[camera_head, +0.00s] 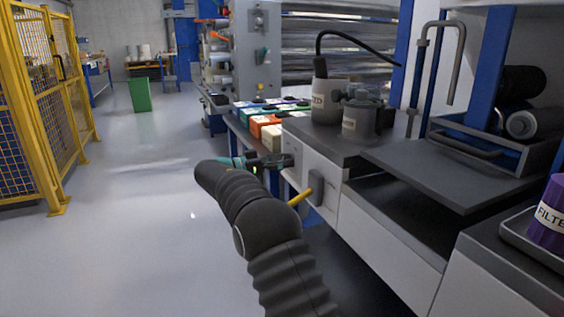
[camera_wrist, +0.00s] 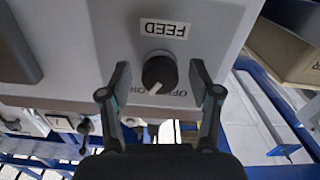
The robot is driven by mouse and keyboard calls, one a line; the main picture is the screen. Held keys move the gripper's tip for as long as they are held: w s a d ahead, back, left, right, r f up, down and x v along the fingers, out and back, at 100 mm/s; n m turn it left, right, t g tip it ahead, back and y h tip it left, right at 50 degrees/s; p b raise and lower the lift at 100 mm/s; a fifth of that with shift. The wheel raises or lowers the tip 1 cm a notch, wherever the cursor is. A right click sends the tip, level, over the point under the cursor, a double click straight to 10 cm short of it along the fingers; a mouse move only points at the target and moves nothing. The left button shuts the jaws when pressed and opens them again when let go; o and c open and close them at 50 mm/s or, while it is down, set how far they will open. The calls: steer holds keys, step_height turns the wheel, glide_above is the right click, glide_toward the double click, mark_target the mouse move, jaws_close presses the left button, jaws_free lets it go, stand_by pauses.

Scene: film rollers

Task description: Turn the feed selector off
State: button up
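The feed selector (camera_wrist: 159,70) is a round black knob with a pale pointer mark, on a light grey panel under an upside-down FEED label (camera_wrist: 165,28) in the wrist view. The pointer is aimed toward the bottom of that view, slightly left. Small lettering beside the knob is partly hidden; it seems to include OFF. My gripper (camera_wrist: 158,85) is open, with one finger on each side of the knob and visible gaps between. In the head view my gripper (camera_head: 268,162) is at the cabinet's front face; the knob is hidden there.
A yellow lever (camera_head: 301,196) sticks out of the cabinet (camera_head: 385,240) close to my arm. A dark shelf (camera_head: 445,172) juts out at right. Labelled canisters (camera_head: 360,118) stand on top, and colored bins (camera_head: 264,124) lie behind. The floor at left is clear up to the yellow fence (camera_head: 45,110).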

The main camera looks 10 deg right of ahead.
steer(key=c, duration=1)
steer(key=n+p, duration=0.5)
steer(key=n, duration=0.6)
steer(key=shift+r+n, duration=0.1)
steer(key=shift+n, duration=0.5)
steer(key=o, duration=1.1)
steer(key=shift+o, duration=0.2)
